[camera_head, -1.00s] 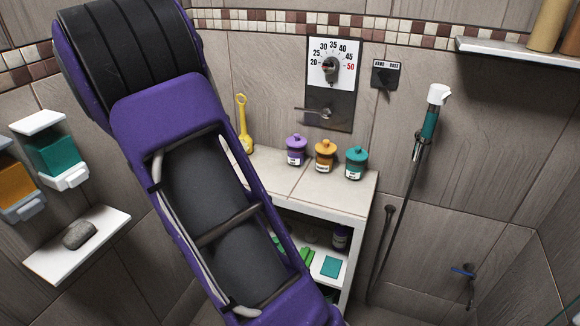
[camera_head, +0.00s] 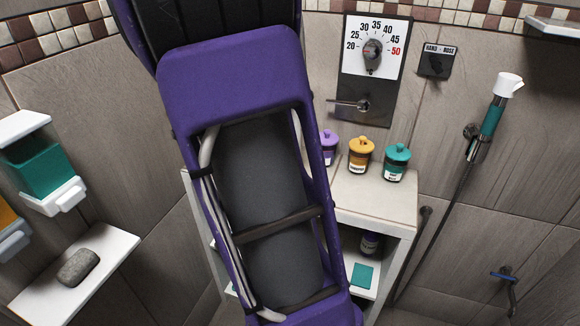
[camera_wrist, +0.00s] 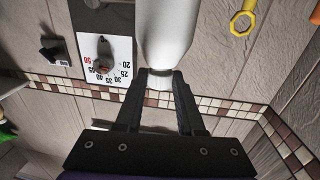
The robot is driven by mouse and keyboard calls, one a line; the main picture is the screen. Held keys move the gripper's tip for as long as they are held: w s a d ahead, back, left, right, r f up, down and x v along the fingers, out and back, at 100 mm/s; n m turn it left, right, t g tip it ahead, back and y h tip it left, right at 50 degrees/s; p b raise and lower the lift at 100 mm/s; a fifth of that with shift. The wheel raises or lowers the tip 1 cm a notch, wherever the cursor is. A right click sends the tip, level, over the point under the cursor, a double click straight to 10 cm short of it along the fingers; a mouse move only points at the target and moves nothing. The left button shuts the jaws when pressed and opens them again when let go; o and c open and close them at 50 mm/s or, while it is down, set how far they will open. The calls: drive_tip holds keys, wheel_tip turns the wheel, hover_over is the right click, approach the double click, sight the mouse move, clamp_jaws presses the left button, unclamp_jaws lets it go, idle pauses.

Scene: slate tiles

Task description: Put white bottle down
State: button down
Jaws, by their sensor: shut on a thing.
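The white bottle (camera_wrist: 168,30) shows in the wrist view, running out of the top edge of the picture. My gripper (camera_wrist: 160,82) is shut on its narrow neck, with one dark finger on each side. The wrist view is turned over, with the dial's numbers upside down. In the head view my purple arm covers the middle, and both gripper and bottle are hidden behind it or out of frame.
A white shelf unit (camera_head: 384,212) carries purple (camera_head: 328,148), orange (camera_head: 361,156) and teal (camera_head: 397,163) jars on top. A dial panel (camera_head: 373,70) is on the wall above. A wall shelf (camera_head: 75,282) with a grey stone (camera_head: 78,266) is at left. A shower hose (camera_head: 444,200) hangs at right.

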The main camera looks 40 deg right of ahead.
drive_tip(key=shift+s+d+g, duration=0.25)
drive_tip(key=shift+d+g, duration=0.05)
drive_tip(key=shift+d, duration=0.1)
drive_tip(key=shift+d+f+m, duration=0.15)
drive_tip(key=shift+f+m, duration=0.15)
drive_tip(key=shift+f, duration=0.05)
wheel_tip(320, 180, down, 9)
drive_tip(key=b, duration=0.2)
drive_tip(key=shift+s+f+b, duration=0.15)
drive_tip(key=shift+f+b, duration=0.05)
drive_tip(key=shift+b, duration=0.1)
drive_tip(key=shift+f, duration=0.25)
drive_tip(key=c, duration=0.5)
unclamp_jaws()
drive_tip(key=shift+r, duration=0.15)
